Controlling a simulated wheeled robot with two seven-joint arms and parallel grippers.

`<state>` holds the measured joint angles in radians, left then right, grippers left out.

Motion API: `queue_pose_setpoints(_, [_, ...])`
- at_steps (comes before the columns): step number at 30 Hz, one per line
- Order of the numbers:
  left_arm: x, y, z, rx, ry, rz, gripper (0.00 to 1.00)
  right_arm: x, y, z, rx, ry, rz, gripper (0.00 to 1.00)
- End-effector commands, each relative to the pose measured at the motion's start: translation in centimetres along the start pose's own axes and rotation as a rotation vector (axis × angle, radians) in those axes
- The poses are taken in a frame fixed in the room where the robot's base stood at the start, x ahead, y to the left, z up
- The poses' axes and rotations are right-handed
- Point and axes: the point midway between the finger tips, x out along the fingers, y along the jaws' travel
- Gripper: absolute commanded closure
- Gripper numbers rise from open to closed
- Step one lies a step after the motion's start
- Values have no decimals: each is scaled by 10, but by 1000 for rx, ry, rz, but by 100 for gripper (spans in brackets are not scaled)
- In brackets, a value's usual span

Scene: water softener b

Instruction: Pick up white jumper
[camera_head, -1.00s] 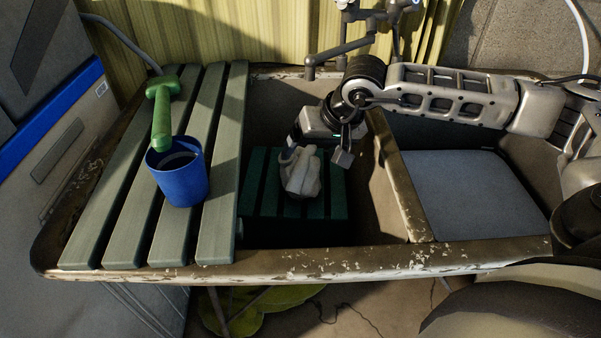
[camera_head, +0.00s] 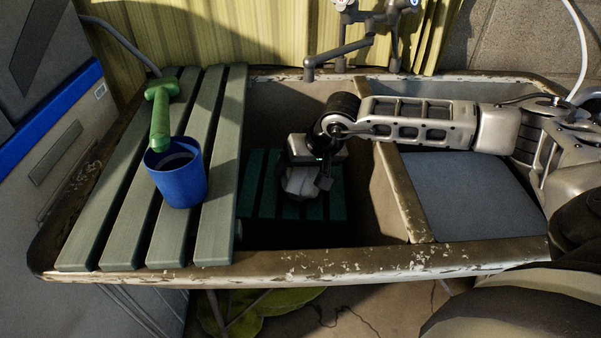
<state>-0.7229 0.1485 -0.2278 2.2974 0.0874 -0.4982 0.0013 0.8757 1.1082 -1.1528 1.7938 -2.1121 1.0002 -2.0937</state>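The white jumper (camera_head: 300,184) is a small crumpled bundle on the dark green slatted rack inside the left basin of the sink. My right arm comes in from the right, and its gripper (camera_head: 304,180) is down over the jumper. One finger shows at the jumper's right side; the other is hidden or in shadow at its left. The fingers look apart around the jumper, but I cannot tell whether they press on it. The gripper body covers the jumper's upper part. My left gripper is not in view.
A slatted board (camera_head: 222,190) covers the sink's left end, with a blue cup (camera_head: 180,182) and a green-handled brush (camera_head: 161,118) in it. A divider (camera_head: 403,195) separates the right basin with its grey panel (camera_head: 470,190). A faucet (camera_head: 345,48) stands behind.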

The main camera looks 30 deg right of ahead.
Motion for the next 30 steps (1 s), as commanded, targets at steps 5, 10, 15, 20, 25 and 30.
queue_pose_setpoints(5, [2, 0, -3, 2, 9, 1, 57, 4, -2, 6, -1, -14, -5, 50])
queue_pose_setpoints(10, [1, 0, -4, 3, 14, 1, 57, 4, -3, 8, -1, -17, -7, 50])
queue_pose_setpoints(15, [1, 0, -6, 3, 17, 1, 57, -2, -5, 5, -1, -18, -8, 50])
queue_pose_setpoints(20, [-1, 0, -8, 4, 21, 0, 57, -23, -10, -6, -2, -10, -8, 51])
queue_pose_setpoints(25, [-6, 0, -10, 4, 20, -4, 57, -68, -18, 5, -6, -7, -7, 51])
queue_pose_setpoints(30, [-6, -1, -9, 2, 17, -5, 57, -112, -25, 28, -7, -7, -3, 51])
